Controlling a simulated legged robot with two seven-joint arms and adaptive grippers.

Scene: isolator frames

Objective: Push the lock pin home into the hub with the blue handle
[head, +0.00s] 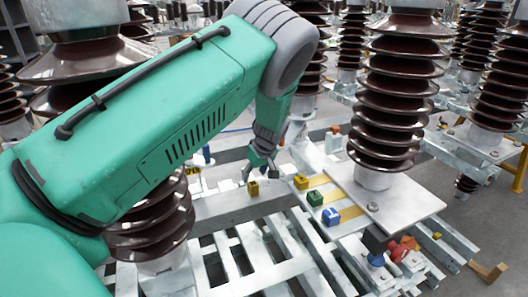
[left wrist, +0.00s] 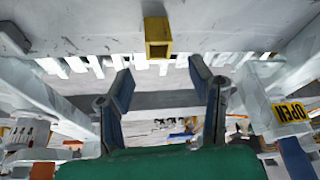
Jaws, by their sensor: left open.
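My left gripper (head: 262,168) points down over the steel frame, close behind a yellow block (head: 252,188). In the left wrist view my left gripper (left wrist: 160,78) has its two fingers apart with nothing between them. A hollow yellow block (left wrist: 158,38) lies beyond the fingertips there, not touching them. A blue block-shaped piece (head: 330,217) sits on the frame, in a row with a green one (head: 315,198) and another yellow one (head: 301,182). I cannot tell which piece is the lock pin or its hub. My right gripper is not in view.
A tall brown ribbed insulator (head: 392,95) stands on a pale plate right of the row. Red parts (head: 402,250) and a dark block with a blue knob (head: 376,259) are at the front right. Open slats lie in front.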

